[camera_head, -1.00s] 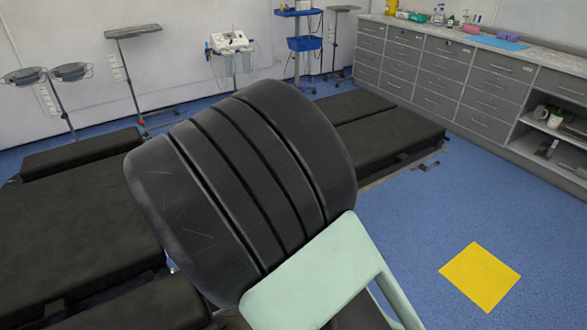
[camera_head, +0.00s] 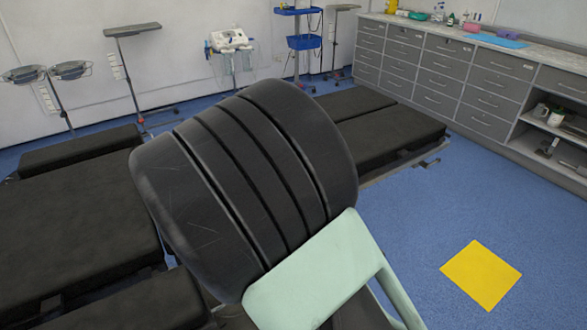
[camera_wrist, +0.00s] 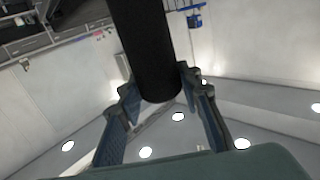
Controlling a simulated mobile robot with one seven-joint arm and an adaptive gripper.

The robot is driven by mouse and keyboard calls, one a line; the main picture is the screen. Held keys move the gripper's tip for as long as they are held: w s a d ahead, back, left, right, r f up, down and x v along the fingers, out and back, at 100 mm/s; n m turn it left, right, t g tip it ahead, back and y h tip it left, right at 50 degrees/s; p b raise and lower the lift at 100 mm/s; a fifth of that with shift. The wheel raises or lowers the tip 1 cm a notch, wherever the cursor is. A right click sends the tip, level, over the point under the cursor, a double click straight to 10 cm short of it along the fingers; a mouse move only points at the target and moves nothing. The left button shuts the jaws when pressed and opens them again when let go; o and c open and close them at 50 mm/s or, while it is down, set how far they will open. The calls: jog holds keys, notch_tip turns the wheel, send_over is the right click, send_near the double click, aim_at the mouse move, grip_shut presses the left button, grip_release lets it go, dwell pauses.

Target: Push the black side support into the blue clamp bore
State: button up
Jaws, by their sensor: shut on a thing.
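In the wrist view, my gripper (camera_wrist: 157,88) has its two dark blue fingers closed on the sides of a black round bar, the black side support (camera_wrist: 148,45). Its rounded end sits between the fingertips and the rest runs out of the top of the picture. In the head view the fingers do not show. A large ribbed black form (camera_head: 235,185) with a pale green part fills the middle there; I cannot tell whether it is my arm. The blue clamp and its bore are not recognisable in either view.
Dark operating table pads (camera_head: 75,215) lie at left, with more pads (camera_head: 390,130) behind the ribbed form. Grey drawers (camera_head: 450,80) line the right wall. Wheeled stands are at the back. Blue floor with a yellow square (camera_head: 481,275) is open at right.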

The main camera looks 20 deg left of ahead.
jog(key=shift+f+b, duration=0.6)
jog(key=shift+f, duration=0.15)
jog(key=o, duration=1.4)
jog(key=shift+o, duration=0.2)
jog(key=s, duration=1.2)
jog(key=shift+d, duration=0.45)
